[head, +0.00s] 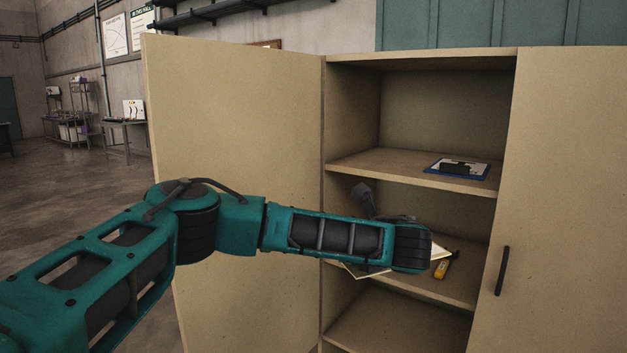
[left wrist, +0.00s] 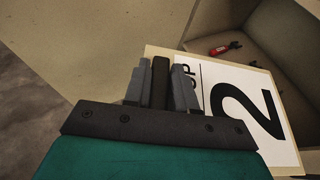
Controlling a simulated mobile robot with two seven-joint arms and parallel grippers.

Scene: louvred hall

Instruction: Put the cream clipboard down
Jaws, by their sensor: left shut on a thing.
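The cream clipboard (left wrist: 222,128) carries a white sheet with a large black 2 and part of the letters UP. My left gripper (left wrist: 162,82) is shut on it at its dark clip. In the head view my left arm reaches from the left into the open cabinet, and the wrist covers most of the clipboard. Only pale edges of the clipboard (head: 367,272) show beside the wrist, at the middle shelf (head: 462,290). I cannot tell whether the clipboard touches the shelf. My right gripper is not in view.
A blue clipboard (head: 436,173) with a dark clip lies on the upper shelf (head: 365,166). A yellow tool (head: 441,268) lies on the middle shelf, right of the wrist. A red tool (left wrist: 226,48) shows in the left wrist view. The cabinet's left door (head: 235,130) stands open.

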